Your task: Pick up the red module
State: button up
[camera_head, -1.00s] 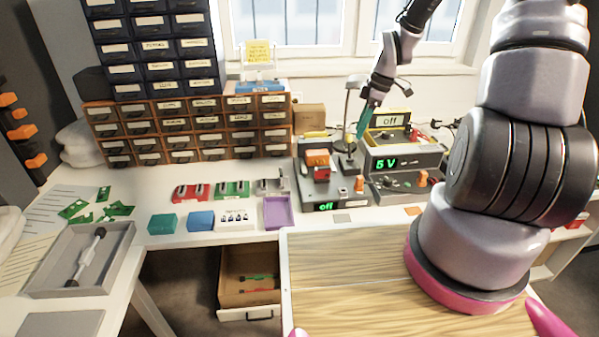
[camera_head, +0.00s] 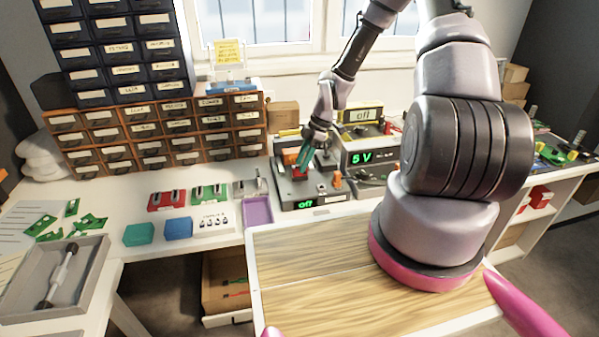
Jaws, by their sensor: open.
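My gripper (camera_head: 305,158) reaches down over the dark device with the green "off" display (camera_head: 293,196), at the back of the bench. Its teal-green fingers are open, just above or beside a small red piece (camera_head: 291,169) on top of that device. The fingers partly hide this piece, and I cannot tell whether they touch it. A red block with metal parts on top (camera_head: 167,200) stands further left on the white bench, beside a similar green block (camera_head: 209,195). I cannot tell which red item is the module.
A "5 V" power supply (camera_head: 362,158) stands right of the device. A purple tray (camera_head: 257,211), a blue block (camera_head: 178,229) and a teal block (camera_head: 139,235) lie in front. Drawer cabinets (camera_head: 125,132) stand behind. An open drawer (camera_head: 226,282) hangs below the bench.

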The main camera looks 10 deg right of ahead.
jog(key=shift+x, duration=1.3)
grip_shut()
dwell(0.4)
